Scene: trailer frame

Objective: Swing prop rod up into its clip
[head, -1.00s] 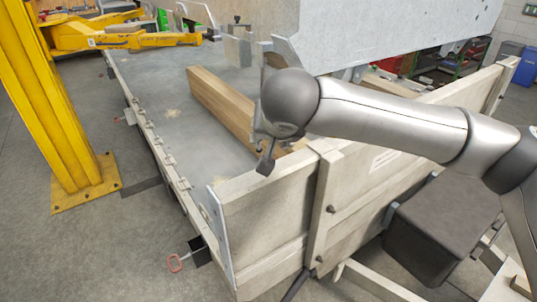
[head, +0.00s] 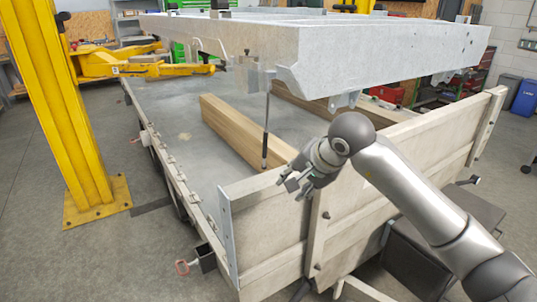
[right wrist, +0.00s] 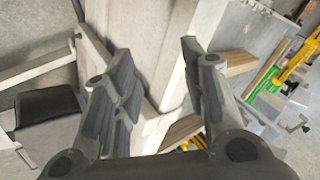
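The prop rod (head: 266,130) is a thin dark rod hanging nearly upright from a bracket (head: 256,79) under the near end of the raised grey trailer frame (head: 390,48). Its lower end hangs just in front of a wooden beam. My right gripper (head: 292,186) is below and right of the rod's lower end, above the top edge of the front board, apart from the rod. In the right wrist view the fingers (right wrist: 165,95) are spread with nothing held between them. I cannot make out the clip for certain. My left gripper is not in view.
The pale front board (head: 265,205) stands below my right gripper. The wooden beam (head: 235,125) lies on the grey trailer bed (head: 185,120). A yellow lift post (head: 65,120) stands at left, with a yellow arm (head: 140,65) over the bed. A dark box (head: 425,265) is at lower right.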

